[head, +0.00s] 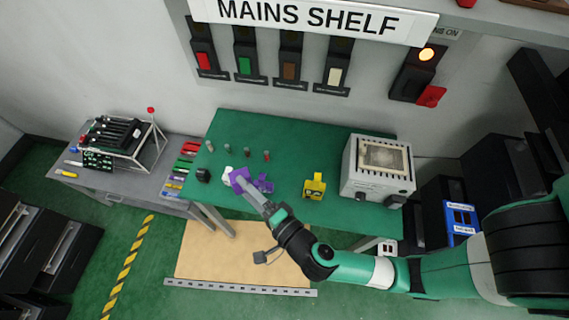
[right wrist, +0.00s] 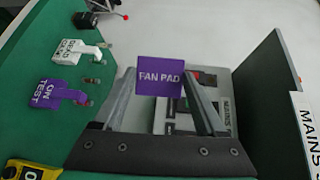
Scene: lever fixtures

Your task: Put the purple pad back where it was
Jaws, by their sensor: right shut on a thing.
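The purple pad (right wrist: 160,77), marked FAN PAD, is held between the fingertips of my right gripper (right wrist: 162,90), its label facing the wrist camera. In the head view the purple pad (head: 239,180) is at the tip of my right gripper (head: 244,184), over the left part of the green table. A purple ON TEST piece (right wrist: 50,93) sits on the green surface, apart from the held pad; it also shows in the head view (head: 264,183). My left gripper is not in view.
A white lettered piece (right wrist: 75,50) and a yellow one (head: 315,186) stand on the green table (head: 290,150). A grey box device (head: 378,170) is at its right end. Red, green, brown and white switches (head: 244,62) hang on the wall under the MAINS SHELF sign (head: 310,14).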

